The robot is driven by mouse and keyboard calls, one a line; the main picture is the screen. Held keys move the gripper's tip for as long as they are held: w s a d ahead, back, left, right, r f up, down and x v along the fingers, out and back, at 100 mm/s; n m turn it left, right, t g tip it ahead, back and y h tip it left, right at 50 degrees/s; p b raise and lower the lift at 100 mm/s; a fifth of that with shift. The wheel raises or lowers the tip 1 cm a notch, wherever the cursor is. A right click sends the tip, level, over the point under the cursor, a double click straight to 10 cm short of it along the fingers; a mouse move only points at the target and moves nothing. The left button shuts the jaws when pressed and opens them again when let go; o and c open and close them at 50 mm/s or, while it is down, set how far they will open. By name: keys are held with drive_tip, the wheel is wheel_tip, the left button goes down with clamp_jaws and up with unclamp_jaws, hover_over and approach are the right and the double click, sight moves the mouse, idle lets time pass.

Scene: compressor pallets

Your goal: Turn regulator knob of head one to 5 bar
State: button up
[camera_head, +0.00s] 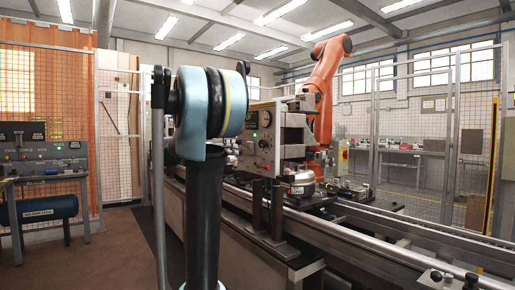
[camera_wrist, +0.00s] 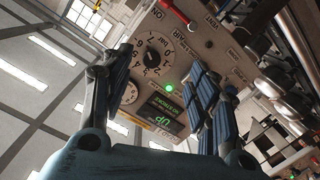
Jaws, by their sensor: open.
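The control panel (camera_head: 265,135) stands on the line behind my arm in the head view. In the wrist view its grey face (camera_wrist: 190,50) shows tilted and turned. Nothing is between the fingers, and no contact with the knob shows. My gripper is hidden in the head view.
A second round dial (camera_wrist: 130,92), a green lamp (camera_wrist: 169,88) and a dark display (camera_wrist: 165,112) are near the knob. A red-handled valve (camera_wrist: 175,12) is beside it. An orange robot arm (camera_head: 325,90) stands behind the panel; rails (camera_head: 360,245) run right.

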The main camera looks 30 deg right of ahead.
sight(261, 144)
drive_tip(key=shift+m+h, duration=0.5)
drive_tip(key=shift+h, duration=0.1)
drive_tip(key=w+d+r, duration=0.1)
drive_tip(key=d, duration=0.5)
drive_tip(key=w+d+r, duration=0.1)
drive_tip(key=d, duration=0.5)
drive_tip(key=w+d+r, duration=0.1)
drive_tip(key=d, duration=0.5)
drive_tip(key=shift+w, duration=0.3)
drive_tip(key=c, duration=1.1)
